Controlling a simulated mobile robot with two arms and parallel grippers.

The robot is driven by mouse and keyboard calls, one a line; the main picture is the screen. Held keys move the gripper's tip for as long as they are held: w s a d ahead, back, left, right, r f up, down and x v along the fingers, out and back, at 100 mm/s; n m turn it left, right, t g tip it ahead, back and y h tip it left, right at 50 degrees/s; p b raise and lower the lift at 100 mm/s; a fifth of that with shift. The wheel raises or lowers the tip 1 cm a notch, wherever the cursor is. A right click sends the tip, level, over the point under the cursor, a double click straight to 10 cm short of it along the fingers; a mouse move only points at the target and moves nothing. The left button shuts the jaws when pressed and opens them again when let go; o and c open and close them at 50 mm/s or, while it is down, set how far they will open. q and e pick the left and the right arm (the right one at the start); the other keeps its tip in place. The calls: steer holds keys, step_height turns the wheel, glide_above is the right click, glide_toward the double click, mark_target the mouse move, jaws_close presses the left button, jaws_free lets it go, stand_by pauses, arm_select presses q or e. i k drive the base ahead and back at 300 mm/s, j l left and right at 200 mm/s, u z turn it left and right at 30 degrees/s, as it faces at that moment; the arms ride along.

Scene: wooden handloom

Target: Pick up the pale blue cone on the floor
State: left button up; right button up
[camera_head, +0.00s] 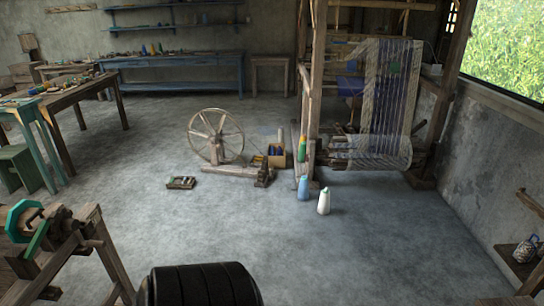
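The pale blue cone (303,188) stands upright on the grey floor near the middle of the head view, by the front left post of the loom. A white cone (323,202) stands just to its right and slightly nearer to me, with a small gap between them. Neither of my grippers shows in this view, so nothing is seen touching the cone.
The wooden loom (312,80) rises behind the cones. A spinning wheel (215,137) and a small tray (181,183) are to the left. A wooden frame with a green wheel (22,221) stands front left. The floor (390,250) in front is clear.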

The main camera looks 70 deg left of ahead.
mark_target(304, 190)
steer(key=u, duration=1.85)
